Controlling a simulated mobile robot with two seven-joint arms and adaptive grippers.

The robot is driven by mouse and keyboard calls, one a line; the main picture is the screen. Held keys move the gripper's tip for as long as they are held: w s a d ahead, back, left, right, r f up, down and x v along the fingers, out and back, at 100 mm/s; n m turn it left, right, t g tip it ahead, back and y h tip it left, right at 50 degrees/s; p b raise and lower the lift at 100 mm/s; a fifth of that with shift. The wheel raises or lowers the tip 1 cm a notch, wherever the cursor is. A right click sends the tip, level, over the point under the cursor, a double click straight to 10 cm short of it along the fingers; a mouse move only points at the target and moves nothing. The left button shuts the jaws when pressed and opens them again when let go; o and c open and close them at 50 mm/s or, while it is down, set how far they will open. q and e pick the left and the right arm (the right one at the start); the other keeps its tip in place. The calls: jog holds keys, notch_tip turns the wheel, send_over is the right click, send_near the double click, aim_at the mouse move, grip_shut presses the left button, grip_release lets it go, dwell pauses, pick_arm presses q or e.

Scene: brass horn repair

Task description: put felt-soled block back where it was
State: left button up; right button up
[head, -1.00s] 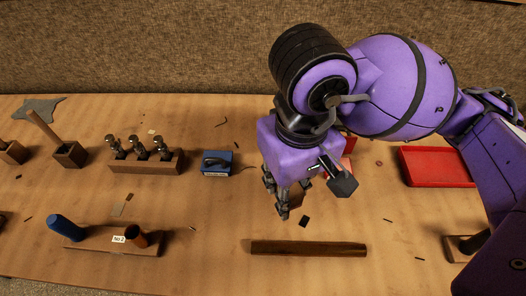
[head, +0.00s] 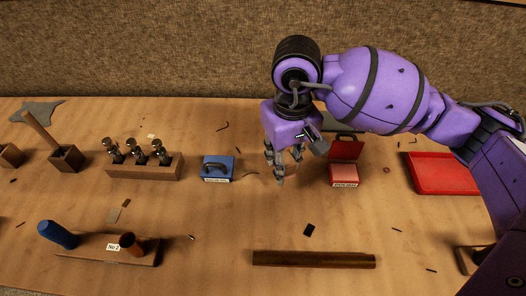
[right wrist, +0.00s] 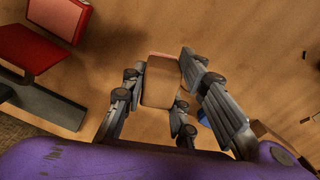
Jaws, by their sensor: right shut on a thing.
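My right gripper (head: 278,172) is over the far middle of the table, between a blue case with a handle (head: 216,167) and an open red case (head: 343,174). In the right wrist view its fingers (right wrist: 158,98) are shut on a small brown block (right wrist: 160,82) with a paler top edge, which I take for the felt-soled block. In the head view the fingers mostly hide the block. I cannot tell whether it touches the table. My left gripper is not in view.
A red tray (head: 440,188) lies at the right. A rack with several metal tools (head: 143,170) stands left of the blue case. A dark wooden strip (head: 314,259) and a small black piece (head: 309,230) lie in front. The table between them is mostly clear.

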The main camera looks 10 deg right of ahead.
aim_at(286, 154)
jog(key=shift+w+f, duration=0.3)
jog(key=shift+f, duration=0.2)
jog(key=shift+w+d+f, duration=0.1)
jog(key=shift+w+f, duration=0.05)
jog(key=shift+f, duration=1.75)
jog(key=o, duration=1)
notch_tip(286, 154, up, 12)
jog(key=shift+r, duration=0.25)
